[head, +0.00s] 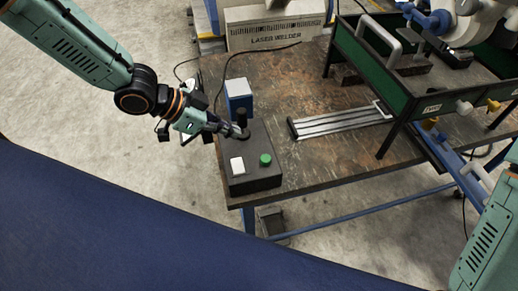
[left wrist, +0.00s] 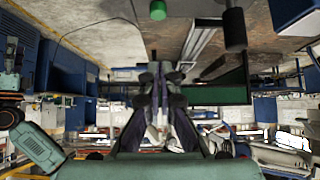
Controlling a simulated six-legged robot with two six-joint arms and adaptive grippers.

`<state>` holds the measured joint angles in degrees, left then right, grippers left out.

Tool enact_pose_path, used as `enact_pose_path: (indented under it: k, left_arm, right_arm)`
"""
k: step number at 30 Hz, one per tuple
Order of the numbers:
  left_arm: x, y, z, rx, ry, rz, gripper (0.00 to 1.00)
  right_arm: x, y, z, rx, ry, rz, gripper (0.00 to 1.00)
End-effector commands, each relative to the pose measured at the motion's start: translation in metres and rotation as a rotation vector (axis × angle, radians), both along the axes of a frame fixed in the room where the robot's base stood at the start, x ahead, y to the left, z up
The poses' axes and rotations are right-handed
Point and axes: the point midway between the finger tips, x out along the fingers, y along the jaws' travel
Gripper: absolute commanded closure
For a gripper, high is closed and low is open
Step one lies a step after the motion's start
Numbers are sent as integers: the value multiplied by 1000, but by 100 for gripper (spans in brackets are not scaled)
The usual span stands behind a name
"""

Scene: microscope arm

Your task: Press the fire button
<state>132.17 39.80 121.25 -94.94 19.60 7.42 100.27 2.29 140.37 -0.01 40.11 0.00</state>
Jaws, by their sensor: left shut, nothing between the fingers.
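A dark control box (head: 252,181) sits on the table's front left corner. In the left wrist view the green button (left wrist: 158,10) and the black stick (left wrist: 234,28) show beyond the closed fingers (left wrist: 160,80). My right gripper is out of view.
A blue-and-white box (head: 238,97) stands behind the control box. A slotted metal rail (head: 340,122) lies on the worn table (head: 310,165) to the right. A green-sided frame (head: 400,100) stands farther right. A laser welder (head: 275,37) is at the back.

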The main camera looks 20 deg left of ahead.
Motion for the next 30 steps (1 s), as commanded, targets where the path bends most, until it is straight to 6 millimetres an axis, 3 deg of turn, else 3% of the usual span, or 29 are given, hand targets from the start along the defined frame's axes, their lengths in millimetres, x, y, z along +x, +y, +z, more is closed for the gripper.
enact_pose_path:
  k: [8,15,30]
  left_arm:
    - [1,-3,-5,1,2,-2,100]
    - [10,-17,-25,3,3,-5,100]
    - [35,-54,-68,3,4,-3,100]
  right_arm:
    - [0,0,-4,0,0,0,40]
    - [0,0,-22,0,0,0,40]
    - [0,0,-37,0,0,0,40]
